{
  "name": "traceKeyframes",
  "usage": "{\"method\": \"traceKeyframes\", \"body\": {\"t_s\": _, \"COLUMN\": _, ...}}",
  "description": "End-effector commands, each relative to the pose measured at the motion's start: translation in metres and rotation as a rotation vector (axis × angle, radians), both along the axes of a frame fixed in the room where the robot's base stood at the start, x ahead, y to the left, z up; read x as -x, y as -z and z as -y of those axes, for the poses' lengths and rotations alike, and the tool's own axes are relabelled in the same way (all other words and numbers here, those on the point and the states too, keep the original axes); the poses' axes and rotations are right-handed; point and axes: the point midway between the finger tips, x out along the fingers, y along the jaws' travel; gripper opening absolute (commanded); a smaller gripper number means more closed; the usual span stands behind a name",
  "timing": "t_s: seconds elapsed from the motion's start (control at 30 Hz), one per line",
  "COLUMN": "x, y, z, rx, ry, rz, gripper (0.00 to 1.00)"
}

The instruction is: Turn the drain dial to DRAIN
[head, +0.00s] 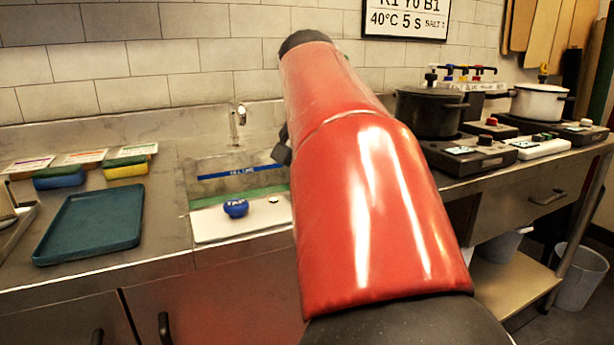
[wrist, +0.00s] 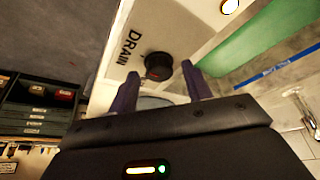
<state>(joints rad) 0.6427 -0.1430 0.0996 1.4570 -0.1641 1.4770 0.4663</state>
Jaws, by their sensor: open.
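In the wrist view the drain dial (wrist: 158,67) is a small round black knob with a red mark on a pale panel. The printed word DRAIN (wrist: 128,47) stands on the panel to its left. My gripper (wrist: 164,80) is open, its two dark purple fingers pointing toward the panel. The dial lies roughly between and just ahead of the fingertips; I cannot tell whether either finger touches it. Where the red mark points is unclear.
The blue TAP knob (head: 236,208) sits on the white panel (head: 215,224) before the sink. A blue fill-line strip (head: 240,172) and faucet (head: 240,115) are behind. A teal tray (head: 92,222) lies left. A dark pot (head: 428,112) and white pot (head: 540,103) stand on burners at right.

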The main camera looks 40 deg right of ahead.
Motion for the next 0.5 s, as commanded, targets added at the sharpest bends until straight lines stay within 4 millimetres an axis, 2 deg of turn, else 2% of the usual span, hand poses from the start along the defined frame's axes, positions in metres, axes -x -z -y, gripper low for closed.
{"method": "traceKeyframes", "body": {"t_s": 0.13, "x": 0.002, "y": -0.011, "z": -0.004, "rx": 0.002, "ry": -0.001, "rz": 0.003, "gripper": 0.49}}
{"method": "traceKeyframes", "body": {"t_s": 0.5, "x": 0.013, "y": -0.064, "z": -0.022, "rx": 0.001, "ry": 0.0, "rz": 0.002, "gripper": 0.49}}
